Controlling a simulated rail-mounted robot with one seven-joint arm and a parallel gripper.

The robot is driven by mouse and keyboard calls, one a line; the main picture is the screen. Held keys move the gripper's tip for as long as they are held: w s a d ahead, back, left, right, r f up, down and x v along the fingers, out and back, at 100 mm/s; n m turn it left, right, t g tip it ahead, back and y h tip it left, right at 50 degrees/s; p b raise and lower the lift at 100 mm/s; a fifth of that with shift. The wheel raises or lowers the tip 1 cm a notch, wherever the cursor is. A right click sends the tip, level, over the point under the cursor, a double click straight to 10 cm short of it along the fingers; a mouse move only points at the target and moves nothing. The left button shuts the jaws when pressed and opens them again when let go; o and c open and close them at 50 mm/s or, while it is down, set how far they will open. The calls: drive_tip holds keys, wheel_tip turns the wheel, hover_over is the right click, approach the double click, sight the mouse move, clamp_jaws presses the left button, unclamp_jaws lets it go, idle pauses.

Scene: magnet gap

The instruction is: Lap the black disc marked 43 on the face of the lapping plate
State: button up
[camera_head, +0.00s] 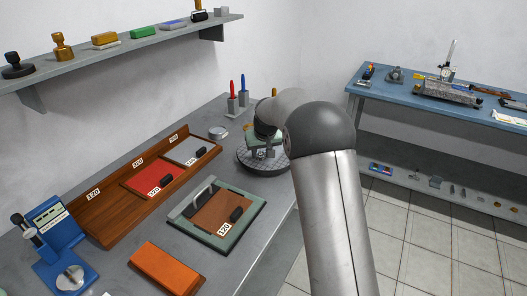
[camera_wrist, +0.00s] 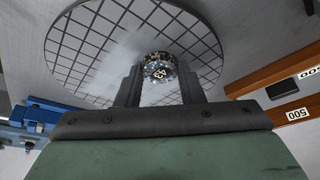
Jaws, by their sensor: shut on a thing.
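The round lapping plate (camera_head: 250,164) sits on the bench beyond the green-edged board, partly hidden by my arm. In the wrist view the plate (camera_wrist: 85,45) is pale with a dark grid of grooves and fills the upper left and middle. My gripper (camera_wrist: 160,80) is over the plate, with its two dark fingers shut on the small dark, speckled disc (camera_wrist: 158,57). A pale number shows on the disc, too small to read surely. I cannot tell whether the disc touches the plate. In the head view the disc is not visible.
A wooden rack (camera_head: 115,206) with abrasive sheets and a green-edged board (camera_head: 213,248) lie to the left of the plate. An orange block (camera_head: 165,268) and a blue instrument (camera_head: 55,240) stand nearer. Red and blue pens (camera_head: 238,98) stand behind the plate.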

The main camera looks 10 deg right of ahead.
drive_tip(key=shift+w+d+p, duration=0.95)
drive_tip(key=shift+w+d, duration=0.25)
drive_tip(key=shift+w, duration=0.25)
drive_tip(key=shift+w+d+p, duration=0.7)
drive_tip(key=shift+w+d, duration=0.15)
drive_tip(key=shift+w, duration=0.2)
drive_tip(key=shift+w+d+p, duration=0.7)
drive_tip(key=shift+w+d, duration=0.15)
drive_tip(key=shift+w, duration=0.2)
drive_tip(key=shift+s+a+f+b, duration=0.2)
drive_tip(key=shift+s+a+b, duration=0.5)
drive_tip(key=shift+s+b, duration=0.2)
drive_tip(key=shift+s+a+r+b, duration=0.1)
drive_tip(key=shift+s+a+b, duration=0.95)
drive_tip(key=shift+s, duration=0.3)
drive_tip(key=shift+s+a+r+b, duration=0.1)
drive_tip(key=shift+s+a+b, duration=0.7)
drive_tip(key=shift+s+a, duration=0.45)
drive_tip(key=shift+s+d, duration=0.1)
